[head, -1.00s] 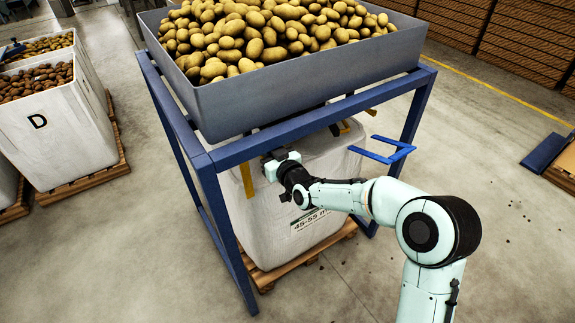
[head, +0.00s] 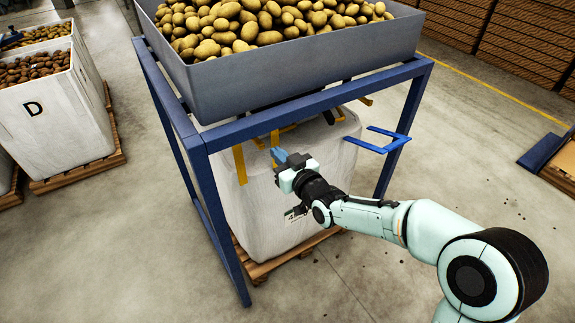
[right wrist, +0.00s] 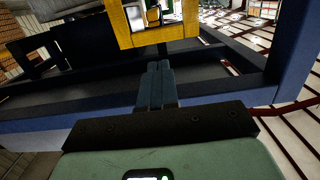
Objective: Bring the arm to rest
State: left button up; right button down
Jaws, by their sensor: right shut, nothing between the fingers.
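My right arm reaches in from the lower right of the head view. Its gripper (head: 279,156) is shut and empty, in front of the white bulk bag (head: 250,215) under the grader. In the right wrist view the two fingers (right wrist: 157,85) lie together, with a yellow part (right wrist: 150,38) beyond their tips. I cannot tell whether the gripper touches anything. My left gripper is not in view.
A blue frame (head: 290,108) carries a grey hopper (head: 290,70) full of potatoes over the bag. Yellow straps (head: 240,163) hang at the bag's top. A blue bracket (head: 385,140) juts out right. Bag D (head: 55,120) stands left.

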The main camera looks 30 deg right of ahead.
jog(key=s+a+f+m+g+p, duration=0.2)
jog(key=s+f+g+p, duration=0.3)
jog(key=f, duration=0.8)
jog(key=s+a+f+m+g+p, duration=0.1)
jog(key=s+a+f+g, duration=0.15)
jog(key=s+f, duration=0.75)
jog(key=s+a+f+g+p, duration=0.1)
jog(key=s+a+f+g, duration=0.1)
jog(key=s, duration=0.5)
jog(key=s+a+f+m+g+y+p, duration=0.1)
jog(key=s+a+f+g+p, duration=0.1)
jog(key=s+f+g, duration=0.3)
jog(key=s+a+f+m+g+y+p, duration=0.1)
jog(key=s+a+f+g+p, duration=0.1)
jog(key=s+f, duration=0.5)
jog(key=s+a+g, duration=0.1)
jog(key=s, duration=0.2)
jog(key=shift+s+a, duration=0.25)
jog(key=shift+s, duration=0.15)
